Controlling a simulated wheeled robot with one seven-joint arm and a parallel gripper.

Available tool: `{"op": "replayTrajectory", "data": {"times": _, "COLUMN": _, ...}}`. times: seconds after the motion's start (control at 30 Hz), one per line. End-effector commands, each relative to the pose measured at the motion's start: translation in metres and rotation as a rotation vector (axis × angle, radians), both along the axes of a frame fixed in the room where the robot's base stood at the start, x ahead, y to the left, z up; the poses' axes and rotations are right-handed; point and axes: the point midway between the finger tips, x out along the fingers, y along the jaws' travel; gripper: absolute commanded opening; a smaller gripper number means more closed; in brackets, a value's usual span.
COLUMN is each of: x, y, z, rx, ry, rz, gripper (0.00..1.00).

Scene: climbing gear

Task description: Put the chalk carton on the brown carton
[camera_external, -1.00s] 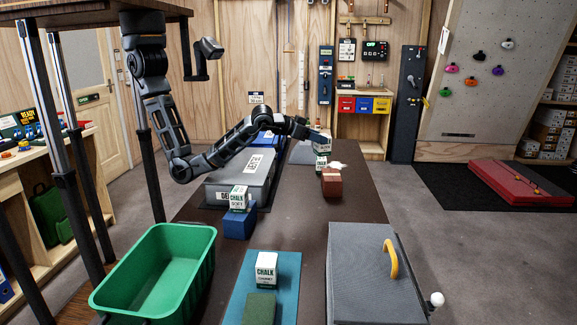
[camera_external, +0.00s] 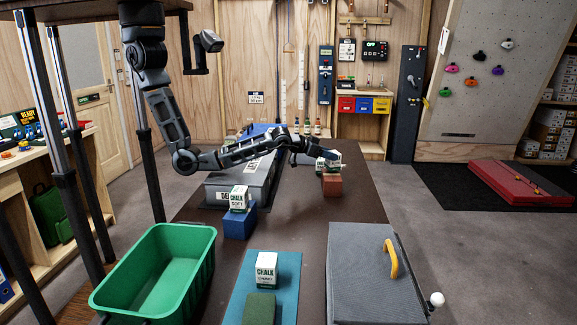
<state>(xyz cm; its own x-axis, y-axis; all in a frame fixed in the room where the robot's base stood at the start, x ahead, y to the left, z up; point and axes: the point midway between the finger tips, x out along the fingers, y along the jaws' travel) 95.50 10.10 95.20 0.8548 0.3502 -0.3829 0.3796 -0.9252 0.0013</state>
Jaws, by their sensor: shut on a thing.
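The brown carton (camera_external: 332,187) is a small reddish-brown block on the dark table, right of the middle. A white and green chalk carton (camera_external: 330,167) is directly above it; at this size I cannot tell whether the two touch. My gripper (camera_external: 319,160) reaches in from the left and is shut on this chalk carton. The fingers and part of the carton's upper side overlap, so its exact tilt is unclear.
Another chalk carton (camera_external: 239,199) stands on a blue block (camera_external: 239,224), and one more (camera_external: 266,269) on a teal mat (camera_external: 285,285). A green bin (camera_external: 205,262) is front left; a grey case (camera_external: 365,290) with a yellow handle is front right.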

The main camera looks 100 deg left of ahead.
Motion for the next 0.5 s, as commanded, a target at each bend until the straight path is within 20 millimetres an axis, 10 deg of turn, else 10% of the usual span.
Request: {"op": "replayTrajectory", "data": {"times": 0.5, "x": -0.0002, "y": 0.0, "z": -0.0139, "rx": 0.001, "ry": -0.001, "rz": 0.0, "gripper": 0.15}}
